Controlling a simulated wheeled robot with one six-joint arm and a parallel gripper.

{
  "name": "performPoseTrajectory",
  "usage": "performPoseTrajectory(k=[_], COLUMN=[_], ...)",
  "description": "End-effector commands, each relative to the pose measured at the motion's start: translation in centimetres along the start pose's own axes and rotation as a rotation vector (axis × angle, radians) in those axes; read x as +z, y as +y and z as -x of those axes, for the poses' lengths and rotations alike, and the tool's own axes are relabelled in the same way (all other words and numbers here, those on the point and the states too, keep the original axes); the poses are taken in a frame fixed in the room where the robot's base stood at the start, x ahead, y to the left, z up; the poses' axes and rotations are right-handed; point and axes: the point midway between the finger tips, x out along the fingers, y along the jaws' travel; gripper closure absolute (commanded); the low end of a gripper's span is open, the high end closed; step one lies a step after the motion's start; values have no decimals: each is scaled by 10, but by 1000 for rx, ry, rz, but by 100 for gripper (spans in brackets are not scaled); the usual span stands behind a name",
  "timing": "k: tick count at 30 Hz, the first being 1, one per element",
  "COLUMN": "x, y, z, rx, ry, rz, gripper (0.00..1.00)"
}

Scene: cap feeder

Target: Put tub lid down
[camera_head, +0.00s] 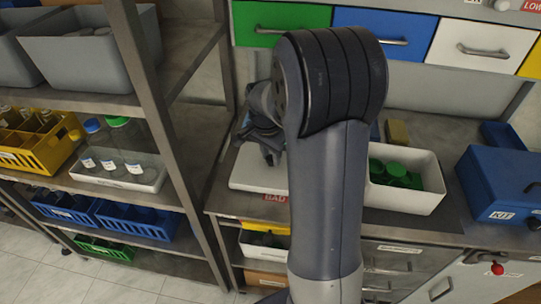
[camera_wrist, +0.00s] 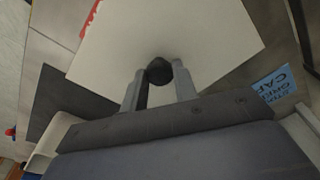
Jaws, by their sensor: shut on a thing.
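The tub lid (camera_wrist: 190,35) is a flat white plate with a dark round knob (camera_wrist: 159,71) in the wrist view. My gripper (camera_wrist: 158,82) is shut on this knob, one finger on each side. In the head view the white lid (camera_head: 252,172) shows left of my arm over the grey worktop, partly hidden by my arm. My gripper (camera_head: 268,152) is above it there. I cannot tell whether the lid touches the surface under it. An open white tub (camera_head: 425,202) with several green caps (camera_head: 395,172) stands right of my arm.
A red BAD label (camera_head: 273,198) shows at the lid's front side. A blue KIT box (camera_head: 500,180) stands at the right. A yellow block (camera_head: 397,132) lies behind the tub. A shelf post (camera_head: 165,100) rises at the left. A blue label (camera_wrist: 272,84) lies near the lid.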

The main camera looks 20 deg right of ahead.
Motion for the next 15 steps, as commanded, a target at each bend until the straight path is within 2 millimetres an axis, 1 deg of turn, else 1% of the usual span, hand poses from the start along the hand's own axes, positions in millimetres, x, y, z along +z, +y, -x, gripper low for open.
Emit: performPoseTrajectory(k=[2,9,15], x=[1,1,1], y=[0,0,0], z=[-5,-6,-12], rx=[0,-2,-2], ry=[0,1,1], rz=[0,0,-1], gripper=[96,96,96])
